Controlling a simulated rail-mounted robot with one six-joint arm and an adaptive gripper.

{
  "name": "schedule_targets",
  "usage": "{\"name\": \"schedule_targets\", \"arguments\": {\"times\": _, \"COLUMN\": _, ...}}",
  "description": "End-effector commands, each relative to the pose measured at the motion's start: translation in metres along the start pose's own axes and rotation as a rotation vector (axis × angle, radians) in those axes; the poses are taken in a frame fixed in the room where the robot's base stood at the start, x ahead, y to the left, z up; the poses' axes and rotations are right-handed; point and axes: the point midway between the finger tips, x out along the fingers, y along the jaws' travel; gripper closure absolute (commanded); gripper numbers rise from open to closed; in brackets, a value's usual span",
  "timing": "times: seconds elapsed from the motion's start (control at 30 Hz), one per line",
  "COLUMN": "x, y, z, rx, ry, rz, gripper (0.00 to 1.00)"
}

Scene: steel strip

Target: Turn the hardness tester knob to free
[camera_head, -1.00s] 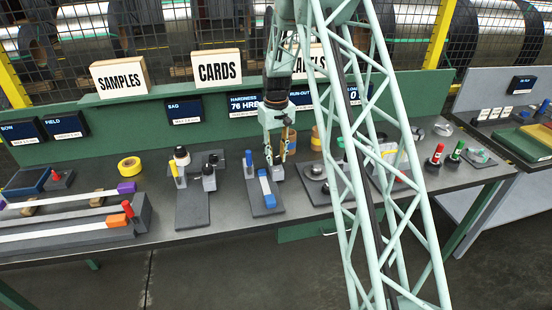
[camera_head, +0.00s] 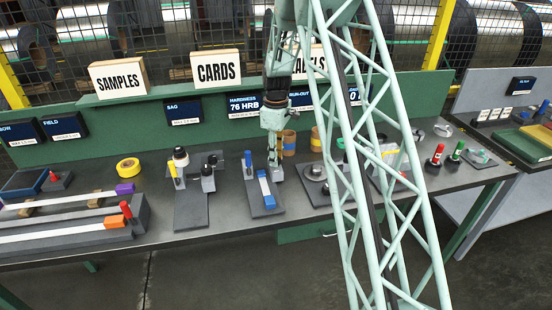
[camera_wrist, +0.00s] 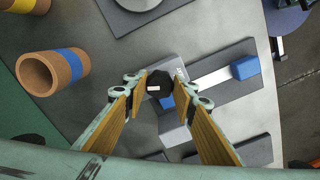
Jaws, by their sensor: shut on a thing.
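The hardness tester (camera_head: 268,211) stands on the bench below the display reading "HARDNESS 76 HRB". It has a grey base, a blue handle and a blue block on a pale strip; the base also shows in the wrist view (camera_wrist: 235,101). Its dark knob (camera_wrist: 158,84), with a small white mark on top, sits between my fingertips. My gripper (camera_head: 273,158) points down over the grey post at the back right of the tester, and in the wrist view (camera_wrist: 160,80) its yellow-padded fingers are shut on the knob. In the head view the knob is hidden. I cannot read any setting marks.
Another fixture with a yellow handle (camera_head: 191,211) is to the left, and one with round discs (camera_head: 318,196) to the right. The bench front edge is clear.

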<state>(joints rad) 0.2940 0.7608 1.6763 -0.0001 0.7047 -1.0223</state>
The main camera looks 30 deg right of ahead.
Motion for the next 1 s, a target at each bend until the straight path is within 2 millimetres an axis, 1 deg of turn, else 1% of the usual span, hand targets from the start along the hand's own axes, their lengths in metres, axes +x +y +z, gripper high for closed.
{"name": "schedule_targets", "arguments": {"times": 0.2, "x": 0.0, "y": 0.0009, "z": -0.0002, "rx": -0.164, "ry": 0.0, "rz": 0.001, "gripper": 0.86}}
{"name": "schedule_targets", "arguments": {"times": 0.5, "x": -0.0002, "y": 0.0016, "z": -0.0004, "rx": -0.331, "ry": 0.0, "rz": 0.001, "gripper": 0.86}}
{"name": "schedule_targets", "arguments": {"times": 0.7, "x": -0.0003, "y": 0.0018, "z": -0.0005, "rx": -0.384, "ry": 0.0, "rz": 0.001, "gripper": 0.86}}
{"name": "schedule_targets", "arguments": {"times": 1.0, "x": -0.0004, "y": 0.0018, "z": -0.0005, "rx": -0.399, "ry": 0.0, "rz": 0.001, "gripper": 0.86}}
